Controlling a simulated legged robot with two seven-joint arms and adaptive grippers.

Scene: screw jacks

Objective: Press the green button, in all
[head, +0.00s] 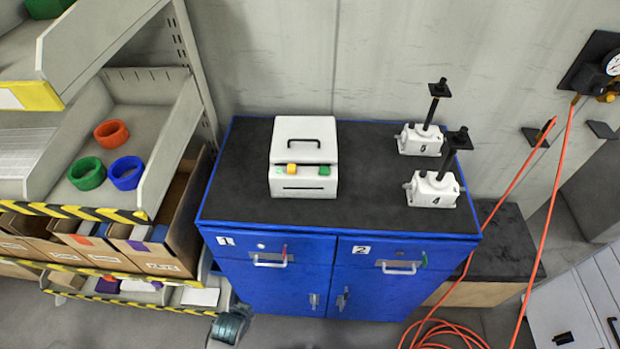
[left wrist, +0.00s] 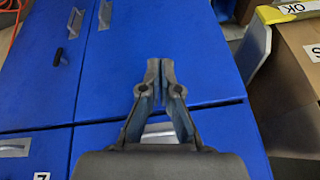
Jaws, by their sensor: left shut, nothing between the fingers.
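The green button (head: 324,170) is on the front right of a white box (head: 304,155) that stands on the black top of a blue cabinet (head: 265,278). A yellow button (head: 292,169) is to its left on the same box. My left gripper (left wrist: 160,66) shows in the left wrist view, shut and empty, in front of the cabinet's blue doors and drawers (left wrist: 205,55). The green button is not in the left wrist view. I cannot make out my left gripper in the head view. My right gripper is not in view.
Two white screw jacks (head: 433,190) and (head: 419,139) stand on the cabinet's right end. A shelf rack (head: 188,70) with coloured rings and cardboard boxes (head: 150,255) is at left. An orange hose (head: 510,190) hangs at right. The cabinet top left of the white box is clear.

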